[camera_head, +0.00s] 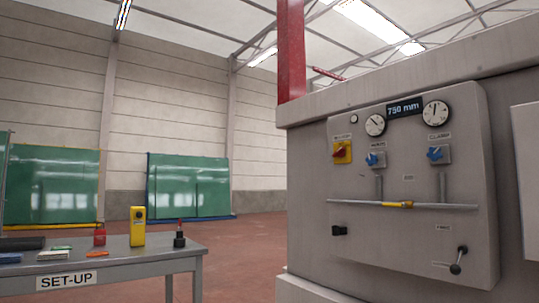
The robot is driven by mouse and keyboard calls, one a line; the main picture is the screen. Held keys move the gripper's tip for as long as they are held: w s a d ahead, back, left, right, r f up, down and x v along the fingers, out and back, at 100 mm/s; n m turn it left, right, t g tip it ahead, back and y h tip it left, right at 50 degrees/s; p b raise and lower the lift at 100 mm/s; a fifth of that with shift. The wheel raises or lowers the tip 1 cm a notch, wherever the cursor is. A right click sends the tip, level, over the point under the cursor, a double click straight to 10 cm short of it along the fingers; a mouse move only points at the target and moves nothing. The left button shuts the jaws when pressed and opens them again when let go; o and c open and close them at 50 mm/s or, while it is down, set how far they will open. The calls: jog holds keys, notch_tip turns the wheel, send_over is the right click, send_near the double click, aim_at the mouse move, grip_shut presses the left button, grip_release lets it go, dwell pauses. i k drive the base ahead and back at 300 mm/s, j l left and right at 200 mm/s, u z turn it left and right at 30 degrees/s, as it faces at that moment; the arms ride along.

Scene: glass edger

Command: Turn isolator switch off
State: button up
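The isolator switch (341,153) is a red rotary knob on a yellow plate, at the upper left of the machine's grey control panel (410,255). A small label sits just above it, too small to read surely. The knob's exact position is too small to tell. My gripper is not in view, and nothing is touching the switch.
Two blue knobs (375,159), two dials (375,125) and a "750 mm" display share the panel. A horizontal bar (440,206) and a black-knobbed lever (455,268) are lower. A SET-UP table (150,256) stands left; open floor (243,250) lies between.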

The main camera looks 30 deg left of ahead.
aim_at(340, 153)
jog(key=u, duration=0.8)
jog(key=i+j, duration=0.15)
jog(key=i, duration=0.25)
jog(key=i+j+z, duration=0.1)
jog(key=i, duration=0.35)
